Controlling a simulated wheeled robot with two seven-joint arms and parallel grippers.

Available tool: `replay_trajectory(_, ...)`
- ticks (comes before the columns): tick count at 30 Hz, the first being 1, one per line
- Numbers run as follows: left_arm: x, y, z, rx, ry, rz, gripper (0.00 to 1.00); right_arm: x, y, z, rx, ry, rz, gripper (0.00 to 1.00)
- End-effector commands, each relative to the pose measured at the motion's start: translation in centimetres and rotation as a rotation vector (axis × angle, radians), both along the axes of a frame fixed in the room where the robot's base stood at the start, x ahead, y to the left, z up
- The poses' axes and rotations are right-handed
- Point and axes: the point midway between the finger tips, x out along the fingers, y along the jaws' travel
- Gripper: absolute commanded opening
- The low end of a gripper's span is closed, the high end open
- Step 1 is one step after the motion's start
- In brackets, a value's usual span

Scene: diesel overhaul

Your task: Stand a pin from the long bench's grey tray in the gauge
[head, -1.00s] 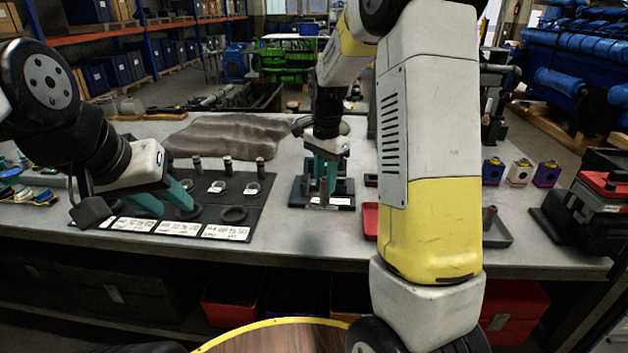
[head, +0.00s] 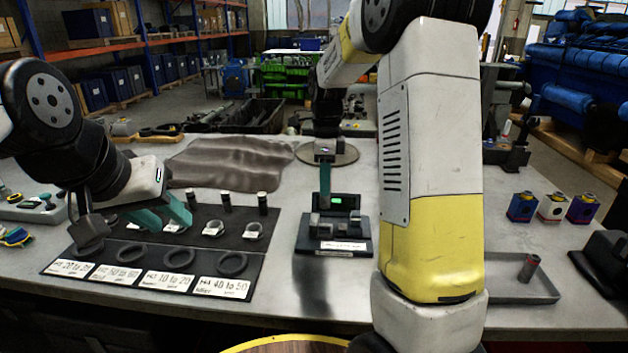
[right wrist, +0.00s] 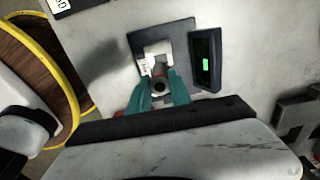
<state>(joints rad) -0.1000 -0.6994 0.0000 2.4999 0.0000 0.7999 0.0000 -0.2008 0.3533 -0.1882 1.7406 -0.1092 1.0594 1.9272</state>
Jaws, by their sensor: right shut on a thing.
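The gauge (head: 334,246) is a black base with grey blocks and a small screen lit green, on the long bench. My right gripper (head: 325,207) is directly over it, fingers pointing down. In the right wrist view its teal fingers (right wrist: 162,92) are shut on a dark pin (right wrist: 160,86), seen nearly end-on against the gauge's pale block (right wrist: 158,50). Whether the pin's foot rests in the gauge is hidden. The grey tray (head: 545,294) at right holds another pin (head: 528,268), upright or slightly tilted. My left gripper (head: 163,214) is open and empty above the black mat.
The black mat (head: 130,253) at left carries several dark rings, white labels and three standing dark pins. A crumpled brown cloth (head: 225,160) lies behind it. Three small blocks, blue, white and purple (head: 582,208), stand at right. My right arm hides the bench between gauge and tray.

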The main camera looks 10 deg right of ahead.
Motion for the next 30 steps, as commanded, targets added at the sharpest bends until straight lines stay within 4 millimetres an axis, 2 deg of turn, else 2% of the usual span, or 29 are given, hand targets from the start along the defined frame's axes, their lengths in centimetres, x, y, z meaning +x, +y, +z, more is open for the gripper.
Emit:
replay_trajectory(16,0.0,0.0,0.0,0.0,0.0,0.0,0.36,0.0,0.0,-3.1,0.0,0.002,-0.002,0.0)
replay_trajectory(30,0.0,0.0,0.0,0.0,0.0,0.0,0.36,0.0,0.0,-3.1,0.0,0.0,-0.002,0.0)
